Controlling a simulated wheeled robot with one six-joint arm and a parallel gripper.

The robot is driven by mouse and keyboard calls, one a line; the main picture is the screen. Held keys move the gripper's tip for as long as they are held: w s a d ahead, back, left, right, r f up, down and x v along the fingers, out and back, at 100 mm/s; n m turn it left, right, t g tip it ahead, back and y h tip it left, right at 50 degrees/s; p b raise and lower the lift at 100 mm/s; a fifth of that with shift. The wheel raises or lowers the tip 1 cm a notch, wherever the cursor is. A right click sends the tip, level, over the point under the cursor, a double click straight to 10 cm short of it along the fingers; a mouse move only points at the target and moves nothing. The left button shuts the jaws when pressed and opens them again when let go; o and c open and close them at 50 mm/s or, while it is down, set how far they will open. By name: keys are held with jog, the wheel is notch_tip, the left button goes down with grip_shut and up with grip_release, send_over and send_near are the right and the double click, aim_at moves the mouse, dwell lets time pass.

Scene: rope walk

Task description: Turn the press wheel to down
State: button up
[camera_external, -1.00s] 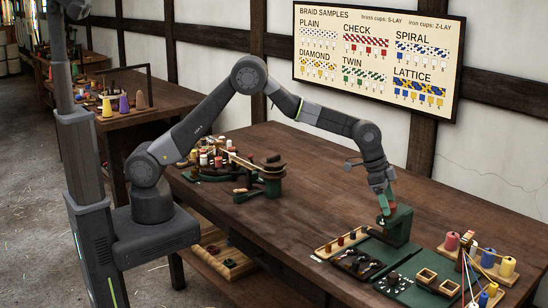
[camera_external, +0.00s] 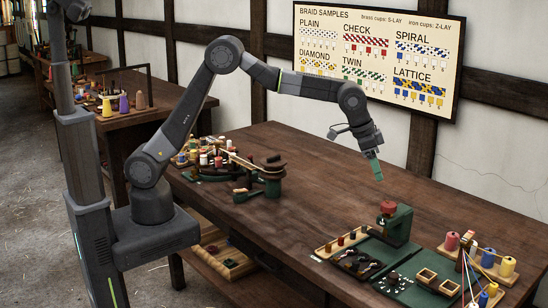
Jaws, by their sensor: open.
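The press (camera_external: 398,229) is a green upright block on the table, right of centre. A small red-brown knob, apparently its press wheel (camera_external: 388,207), sits on the press's upper left side. Its markings and setting are too small to read. My gripper (camera_external: 377,177) is in the air above and slightly left of the wheel, pointing down. It is apart from the wheel, with green fingertips, open and holding nothing that I can see.
A dark tray (camera_external: 362,261) with small parts lies in front of the press. Colored thread spools (camera_external: 489,256) stand at the right. A green-based machine (camera_external: 270,185) with bobbins stands at left. The table (camera_external: 310,205) is clear between the machine and the press.

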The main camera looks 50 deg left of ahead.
jog(key=s+a+r+n+p, duration=0.1)
jog(key=a+r+n+p, duration=0.2)
jog(key=r+n+p, duration=0.25)
jog(key=s+a+r+n+p, duration=0.1)
jog(key=a+r+n+p, duration=0.1)
jog(key=r+n+p, duration=0.35)
jog(key=w+d+f+m+b, duration=0.2)
jog(key=d+f+b, duration=0.1)
jog(key=f+b, duration=0.5)
jog(key=w+p+v, duration=0.1)
jog(key=p+v, duration=0.5)
jog(key=v, duration=0.3)
jog(key=s+a+f+b, duration=0.2)
jog(key=a, duration=0.6)
jog(key=s+a+f+g+b, duration=0.1)
jog(key=s+a+f+b, duration=0.1)
jog(key=a, duration=0.7)
jog(key=shift+a+f+n+y, duration=0.25)
jog(key=shift+f+n+y, duration=0.05)
jog(key=shift+f+y, duration=0.1)
